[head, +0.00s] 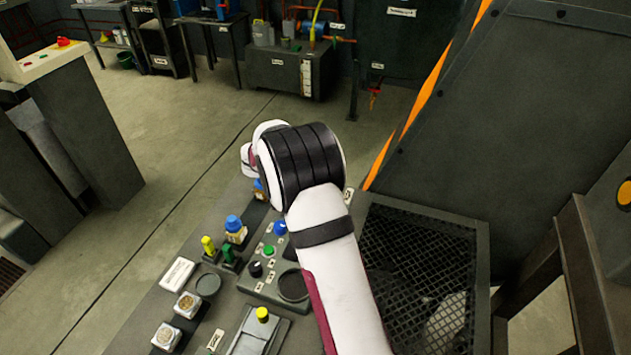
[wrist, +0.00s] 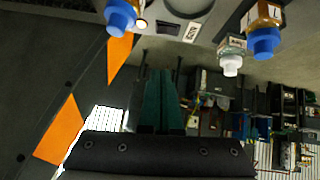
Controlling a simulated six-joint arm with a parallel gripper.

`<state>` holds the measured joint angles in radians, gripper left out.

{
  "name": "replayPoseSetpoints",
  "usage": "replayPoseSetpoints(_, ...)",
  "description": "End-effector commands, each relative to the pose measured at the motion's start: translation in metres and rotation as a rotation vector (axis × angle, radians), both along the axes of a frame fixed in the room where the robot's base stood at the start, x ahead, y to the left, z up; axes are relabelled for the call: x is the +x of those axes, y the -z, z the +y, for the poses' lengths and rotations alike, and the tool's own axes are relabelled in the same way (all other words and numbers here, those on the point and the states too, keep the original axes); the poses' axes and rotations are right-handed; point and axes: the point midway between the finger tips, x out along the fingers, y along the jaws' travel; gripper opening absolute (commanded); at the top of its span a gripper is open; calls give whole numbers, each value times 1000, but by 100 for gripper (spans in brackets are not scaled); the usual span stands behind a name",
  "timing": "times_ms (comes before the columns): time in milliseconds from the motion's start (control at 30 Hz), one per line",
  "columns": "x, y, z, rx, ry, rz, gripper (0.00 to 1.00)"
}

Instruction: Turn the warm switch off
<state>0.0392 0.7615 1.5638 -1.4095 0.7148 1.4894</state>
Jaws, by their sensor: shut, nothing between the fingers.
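A control panel on the bench carries a black knob (head: 255,269), a green button (head: 268,250) and a blue knob (head: 280,228), each near a small label. I cannot read the labels, so I cannot tell which control is the warm switch. In the wrist view, a blue knob (wrist: 120,15) stands at the top, beside a small glowing lamp (wrist: 141,22) and a label plate (wrist: 190,32). My gripper (wrist: 160,74) is shut and empty, its green fingers together and apart from the knob. In the head view my arm hides the gripper.
A blue-capped bottle (head: 235,228), a yellow-topped item (head: 208,245) and jars (head: 187,304) crowd the bench left of the panel. Bottles (wrist: 264,38) also show at upper right in the wrist view. A black mesh guard (head: 415,260) and a large dark housing (head: 500,110) stand right of my arm.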

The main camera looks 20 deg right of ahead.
Motion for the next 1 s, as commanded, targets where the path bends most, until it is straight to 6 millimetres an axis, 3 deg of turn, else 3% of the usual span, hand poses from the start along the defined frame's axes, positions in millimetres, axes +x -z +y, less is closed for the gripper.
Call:
replayPoseSetpoints(467, 42, 70, -55, 0, 3, 0, 0)
replayPoseSetpoints(700, 38, 102, -56, 0, -1, 1, 0)
replayPoseSetpoints(1000, 38, 106, -56, 1, 0, -1, 0)
